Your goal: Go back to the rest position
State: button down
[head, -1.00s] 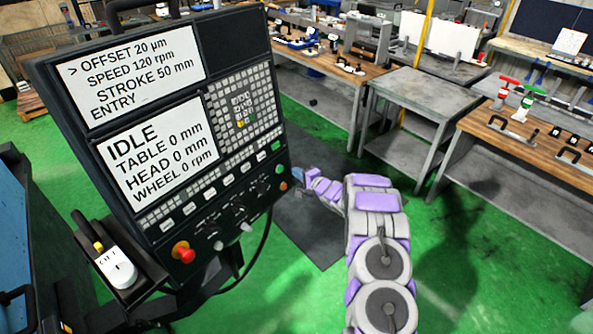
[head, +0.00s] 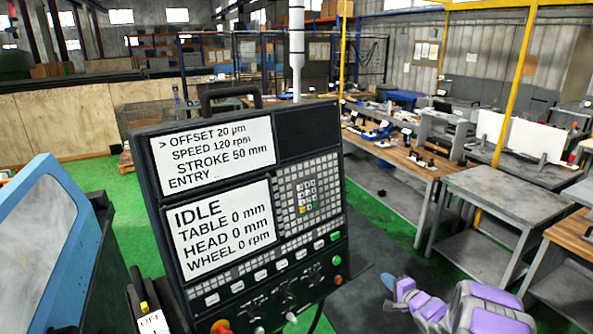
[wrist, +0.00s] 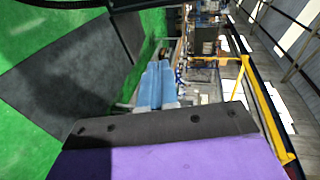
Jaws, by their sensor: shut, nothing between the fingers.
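The control panel (head: 250,205) of the grinder stands upright in the head view. Its screens read offset 20 µm, speed 120 rpm, stroke 50 mm, and IDLE with table, head and wheel at 0. My gripper (head: 388,281) is low in the head view, just right of the panel's lower right corner in the picture. Its blue fingers (wrist: 155,85) are shut and empty in the wrist view. A red button (head: 220,327) and an OFF switch box (head: 152,322) are partly cut off at the bottom edge.
A blue machine (head: 60,250) stands at the left. A grey metal table (head: 505,196) and a wooden workbench (head: 400,157) stand at the right. A dark mat (wrist: 75,75) lies on the green floor. A yellow post (head: 510,85) rises behind the tables.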

jog(key=s+a+r+n+g+h+b, duration=0.25)
jog(key=s+g+h+b, duration=0.2)
jog(key=s, duration=0.35)
jog(key=s+a+r+n+g+h+b, duration=0.25)
jog(key=s+r+n+g+b, duration=0.2)
jog(key=s, duration=0.45)
jog(key=s+a+f+n+g+y+b, duration=0.1)
jog(key=s+a, duration=0.5)
jog(key=s, duration=0.6)
jog(key=s+a+f+n+g+y+b, duration=0.1)
jog(key=s+a+n+g+b, duration=0.2)
jog(key=s, duration=1)
jog(key=s+a+f+n+g+b, duration=0.2)
jog(key=s+a, duration=0.6)
jog(key=s, duration=0.4)
jog(key=shift+s+a+n+g+y+b, duration=0.4)
jog(key=shift+n+g+b, duration=0.1)
jog(key=shift+g+b, duration=0.25)
